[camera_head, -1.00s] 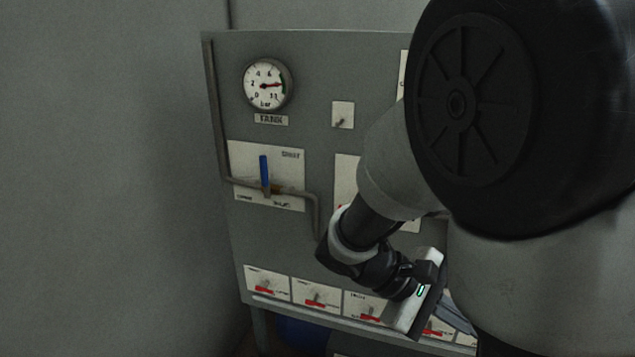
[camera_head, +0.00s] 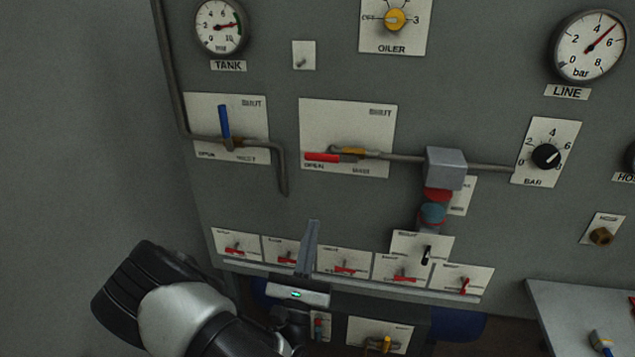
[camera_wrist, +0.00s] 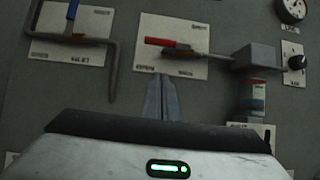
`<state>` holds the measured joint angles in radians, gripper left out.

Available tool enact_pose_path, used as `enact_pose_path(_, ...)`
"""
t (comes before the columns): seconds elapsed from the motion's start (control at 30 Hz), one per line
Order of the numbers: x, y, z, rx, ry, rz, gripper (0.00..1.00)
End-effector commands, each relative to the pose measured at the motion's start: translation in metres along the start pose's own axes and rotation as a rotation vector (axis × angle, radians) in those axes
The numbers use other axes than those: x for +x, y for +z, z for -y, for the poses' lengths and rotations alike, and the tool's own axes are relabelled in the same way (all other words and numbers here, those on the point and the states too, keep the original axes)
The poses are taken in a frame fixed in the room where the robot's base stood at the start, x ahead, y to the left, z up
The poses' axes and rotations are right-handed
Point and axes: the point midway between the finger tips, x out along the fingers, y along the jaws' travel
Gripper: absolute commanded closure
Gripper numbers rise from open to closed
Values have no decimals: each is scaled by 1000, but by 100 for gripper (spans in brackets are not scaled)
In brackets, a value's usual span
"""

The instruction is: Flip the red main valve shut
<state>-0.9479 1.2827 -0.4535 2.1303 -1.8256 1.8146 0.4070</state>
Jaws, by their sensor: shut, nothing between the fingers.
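The red main valve handle (camera_head: 323,157) lies horizontal on its white plate (camera_head: 375,110), pointing left to the word OPEN. SHUT is printed at the plate's upper right. The red handle also shows in the wrist view (camera_wrist: 160,42), above the fingertips. My gripper (camera_head: 313,226) is shut and empty, its fingers pointing up, below the valve plate in the picture. In the wrist view the shut fingers (camera_wrist: 160,80) point at the plate's lower edge, apart from the handle as far as I can tell.
A blue-handled valve (camera_head: 223,122) stands upright on the left plate, with a pipe beside it. A grey block (camera_head: 445,168) and a red-and-blue fitting (camera_head: 432,212) sit right of the main valve. Several small red-handled valves (camera_head: 345,268) line the lower panel. A grey bench (camera_head: 560,300) is at right.

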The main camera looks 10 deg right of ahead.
Motion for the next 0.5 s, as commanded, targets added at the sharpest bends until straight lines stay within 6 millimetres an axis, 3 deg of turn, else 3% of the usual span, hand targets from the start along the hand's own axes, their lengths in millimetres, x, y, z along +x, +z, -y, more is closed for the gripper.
enact_pose_path(0.5, 2, -2, -5, 0, 27, 2, 100)
